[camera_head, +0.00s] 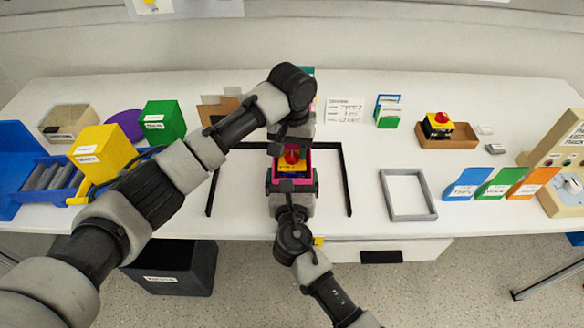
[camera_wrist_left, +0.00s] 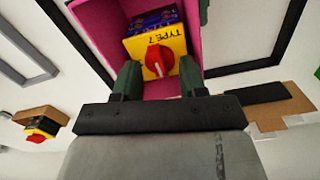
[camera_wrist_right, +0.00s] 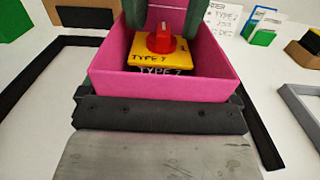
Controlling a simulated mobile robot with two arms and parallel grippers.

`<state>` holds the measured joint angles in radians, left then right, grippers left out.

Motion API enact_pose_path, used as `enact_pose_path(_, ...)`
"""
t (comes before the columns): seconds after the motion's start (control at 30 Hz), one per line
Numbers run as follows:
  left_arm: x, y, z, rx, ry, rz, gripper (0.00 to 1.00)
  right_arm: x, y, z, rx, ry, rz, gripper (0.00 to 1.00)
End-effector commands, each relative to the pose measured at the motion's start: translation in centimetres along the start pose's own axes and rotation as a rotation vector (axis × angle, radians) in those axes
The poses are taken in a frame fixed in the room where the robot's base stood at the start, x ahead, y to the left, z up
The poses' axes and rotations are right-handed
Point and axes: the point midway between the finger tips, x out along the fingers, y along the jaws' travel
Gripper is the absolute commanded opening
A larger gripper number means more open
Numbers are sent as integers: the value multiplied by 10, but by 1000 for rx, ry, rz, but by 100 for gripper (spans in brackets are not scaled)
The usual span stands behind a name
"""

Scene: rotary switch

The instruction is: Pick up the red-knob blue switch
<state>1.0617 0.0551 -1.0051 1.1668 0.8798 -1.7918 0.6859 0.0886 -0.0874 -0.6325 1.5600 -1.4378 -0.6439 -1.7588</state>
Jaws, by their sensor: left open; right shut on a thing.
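The red-knob switch (camera_wrist_left: 158,55) has a yellow top marked TYPE 7 and a dark blue body. It sits inside a pink open box (camera_wrist_right: 160,85), and it also shows in the head view (camera_head: 291,158). My left gripper (camera_wrist_left: 160,78) is open over the box, with one finger on each side of the switch's yellow top. Whether the fingers touch it I cannot tell. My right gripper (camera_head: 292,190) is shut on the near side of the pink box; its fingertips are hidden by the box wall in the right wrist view.
A second yellow-topped switch with a red knob (camera_head: 437,123) sits in a cardboard tray (camera_head: 462,138) at right. A black frame (camera_head: 347,185) surrounds the box area. A grey frame (camera_head: 409,195) lies to its right. Yellow (camera_head: 100,150) and green (camera_head: 163,122) boxes stand at left.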

Motion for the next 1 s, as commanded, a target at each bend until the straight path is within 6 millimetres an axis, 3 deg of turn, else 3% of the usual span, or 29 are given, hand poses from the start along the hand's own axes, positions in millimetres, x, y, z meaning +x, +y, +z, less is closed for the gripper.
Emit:
enact_pose_path(0.13,13,0,0,0,1,-1,42,0,0,0,1,0,1,68)
enact_pose_path(0.37,14,0,0,0,1,0,42,0,0,0,1,0,0,68)
enact_pose_path(0.63,14,0,0,0,2,0,1,0,0,0,1,0,0,68)
enact_pose_path(1.0,8,0,-1,1,4,2,0,0,0,0,0,0,0,68)
